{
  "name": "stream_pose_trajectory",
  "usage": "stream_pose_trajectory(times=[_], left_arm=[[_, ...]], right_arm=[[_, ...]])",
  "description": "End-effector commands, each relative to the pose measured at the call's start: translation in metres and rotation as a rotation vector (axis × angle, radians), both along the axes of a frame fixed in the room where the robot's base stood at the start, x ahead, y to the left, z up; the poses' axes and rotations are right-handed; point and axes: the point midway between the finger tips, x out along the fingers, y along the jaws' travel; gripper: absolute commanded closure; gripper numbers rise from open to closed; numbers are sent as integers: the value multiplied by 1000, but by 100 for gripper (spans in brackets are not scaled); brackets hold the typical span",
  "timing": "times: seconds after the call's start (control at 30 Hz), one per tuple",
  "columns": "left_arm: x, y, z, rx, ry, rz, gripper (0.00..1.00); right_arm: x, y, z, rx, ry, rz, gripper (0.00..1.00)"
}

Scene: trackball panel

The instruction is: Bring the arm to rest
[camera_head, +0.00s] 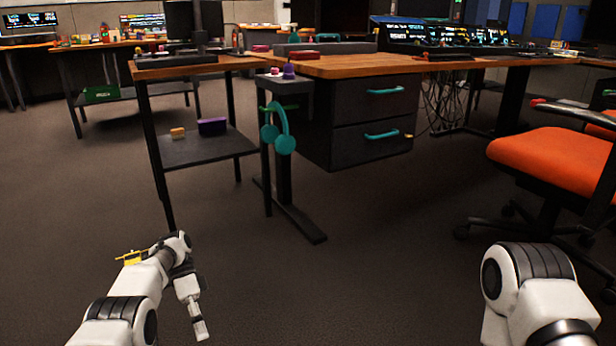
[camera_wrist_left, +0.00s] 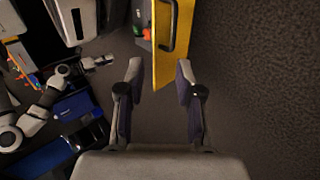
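My left arm comes in from the lower left in the head view, bent, with its end (camera_head: 199,328) low over the carpet. In the left wrist view the left gripper (camera_wrist_left: 158,78) is open, its two fingers wide apart. A yellow piece with a black handle (camera_wrist_left: 166,50) overlaps the gap near the fingertips; its distance is unclear, and nothing appears clamped. A yellow thing (camera_head: 131,258) also shows beside my left arm in the head view. My right arm shows at the lower right; its gripper is out of view.
A wooden-topped desk (camera_head: 340,66) with drawers stands ahead, teal headphones (camera_head: 279,130) hanging at its left end. A side table (camera_head: 205,150) holds small boxes on its lower shelf. An orange chair (camera_head: 555,160) is at the right. The carpet (camera_head: 350,265) between my arms is clear.

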Motion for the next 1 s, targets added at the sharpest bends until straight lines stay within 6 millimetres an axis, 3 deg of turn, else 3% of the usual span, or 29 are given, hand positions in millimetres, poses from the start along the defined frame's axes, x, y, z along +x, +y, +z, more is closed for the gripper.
stream_pose_trajectory(times=[0.03, 0.1, 0.23, 0.37, 0.47, 0.67, 0.8, 0.9, 1.0], left_arm=[[1, -7, 39, -9, 9, -10, 65], [-13, -17, 59, -22, 86, -23, 65], [-40, -32, 61, 8, 164, -16, 65], [-78, -45, 49, 116, 207, 32, 65], [-120, -51, 34, 240, 220, 81, 65], [-226, -50, 14, 518, 176, 193, 65], [-302, -41, 15, 688, 85, 294, 65], [-345, -36, 21, 772, 0, 386, 65], [-373, -34, 26, 819, -82, 493, 65]], right_arm=[[0, 0, 30, 0, 1, 0, 60], [-2, 0, 49, 0, 4, 0, 60], [-4, 0, 72, 1, 10, 1, 60], [-8, 1, 98, 2, 19, 1, 60], [-10, 1, 118, 4, 26, 0, 60], [-16, 2, 149, 6, 41, -2, 60], [-19, 2, 163, 8, 50, -4, 60], [-21, 2, 167, 10, 56, -6, 60], [-23, 2, 165, 11, 60, -9, 60]])
